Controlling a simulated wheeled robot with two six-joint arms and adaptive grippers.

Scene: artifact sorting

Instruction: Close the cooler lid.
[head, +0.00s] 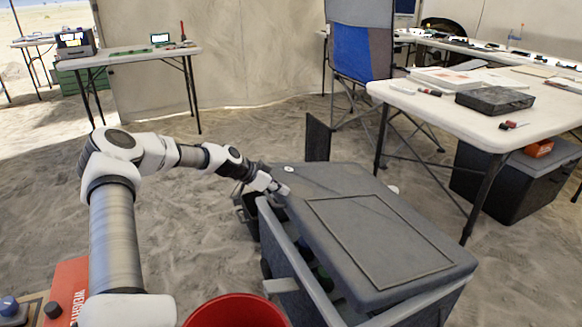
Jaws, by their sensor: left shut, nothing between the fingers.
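The grey cooler (305,290) stands on the sand at the front centre. Its dark grey lid (375,235) lies over most of the top, askew, with a gap along the left side and front. Some dark green contents show through the gap. My left gripper (284,190) is shut and empty at the lid's far left corner. It appears to touch the lid edge, but I cannot tell for certain. My right gripper is not in view.
A red bucket (237,311) is at the bottom, left of the cooler. A white table (470,110) with a dark case (495,100) stands at the right, and a second cooler (515,180) sits beneath it. A folding chair (360,50) is behind. Open sand lies at the left.

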